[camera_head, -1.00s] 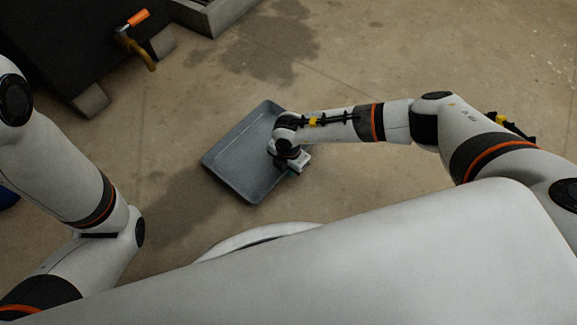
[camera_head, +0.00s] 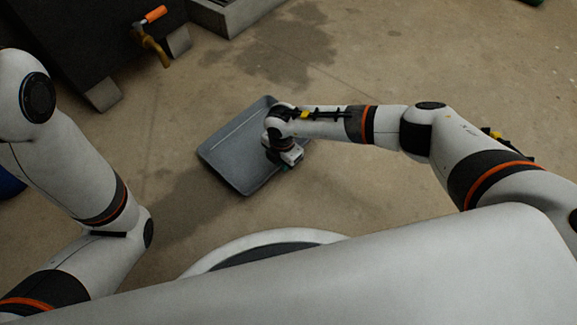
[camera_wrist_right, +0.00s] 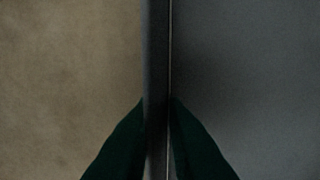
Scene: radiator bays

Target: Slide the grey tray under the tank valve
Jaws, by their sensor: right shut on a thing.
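The grey tray (camera_head: 235,152) lies on the floor in the middle of the head view, a shallow rectangle set at an angle. My right gripper (camera_head: 283,162) is at its right edge. In the right wrist view, its two dark green fingers stand on either side of the tray's rim (camera_wrist_right: 156,70), shut on it. The tank valve (camera_head: 150,40), brass with an orange handle, sticks out from the dark tank (camera_head: 85,35) at the upper left. The tray is apart from it, below and to the right in the picture. My left gripper is out of view; only its arm shows at left.
A grey concrete-like trough (camera_head: 235,15) stands at the top, right of the valve. Pale support blocks (camera_head: 103,95) sit under the tank. Bare floor (camera_head: 165,115) with dark damp stains lies between tray and valve. A blue object (camera_head: 10,184) shows at the left edge.

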